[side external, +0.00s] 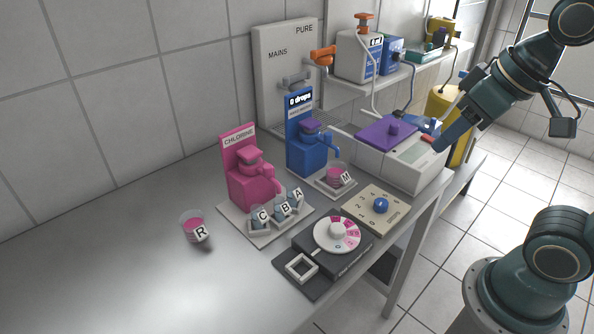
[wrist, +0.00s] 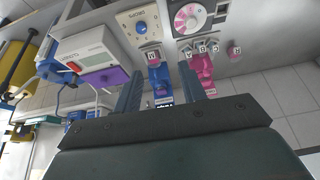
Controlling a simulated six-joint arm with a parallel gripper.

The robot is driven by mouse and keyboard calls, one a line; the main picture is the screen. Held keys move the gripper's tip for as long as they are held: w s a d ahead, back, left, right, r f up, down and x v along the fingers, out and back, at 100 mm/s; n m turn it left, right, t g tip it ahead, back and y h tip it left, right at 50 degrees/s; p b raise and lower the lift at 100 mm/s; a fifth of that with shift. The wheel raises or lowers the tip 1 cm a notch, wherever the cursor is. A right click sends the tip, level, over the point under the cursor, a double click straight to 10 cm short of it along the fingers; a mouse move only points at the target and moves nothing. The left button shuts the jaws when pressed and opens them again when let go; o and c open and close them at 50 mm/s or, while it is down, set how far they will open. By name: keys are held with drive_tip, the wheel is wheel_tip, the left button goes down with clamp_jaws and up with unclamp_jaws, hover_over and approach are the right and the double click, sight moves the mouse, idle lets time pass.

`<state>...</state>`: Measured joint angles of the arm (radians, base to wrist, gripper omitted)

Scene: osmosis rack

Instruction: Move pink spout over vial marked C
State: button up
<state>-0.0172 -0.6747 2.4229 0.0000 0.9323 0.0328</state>
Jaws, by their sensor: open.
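The pink chlorine dispenser (side external: 250,183) stands at the back of the bench, and its pink spout (side external: 272,184) points to the front right. The vials marked C (side external: 261,217), B (side external: 281,209) and A (side external: 296,197) stand in a row on a pale tray before it. The spout tip appears nearer B and A than C; I cannot tell exactly which it is over. The pink dispenser also shows in the wrist view (wrist: 203,72), with C (wrist: 215,47) right of B and A. My gripper (side external: 440,140) is open and empty, high at the right, far from the spout.
A blue dispenser (side external: 305,145) with vial M (side external: 341,177) stands right of the pink one. Vial R (side external: 194,226) stands left on bare bench. A white device with a purple lid (side external: 390,132) lies near my gripper. A dial panel (side external: 375,210) and round wheel (side external: 338,234) sit in front.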

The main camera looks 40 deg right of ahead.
drive_tip(key=w+a+r+g, duration=0.15)
drive_tip(key=w+r, duration=0.25)
drive_tip(key=w, duration=0.4)
drive_tip(key=m+g, duration=0.3)
drive_tip(key=g, duration=0.1)
hover_over(267, 166)
wheel_tip(267, 166, down, 4)
drive_tip(key=f, duration=0.1)
drive_tip(key=shift+r, duration=0.25)
drive_tip(key=shift+f, duration=0.15)
wheel_tip(267, 166, down, 14)
drive_tip(key=shift+r, duration=0.25)
drive_tip(key=shift+c, duration=0.2)
clamp_jaws()
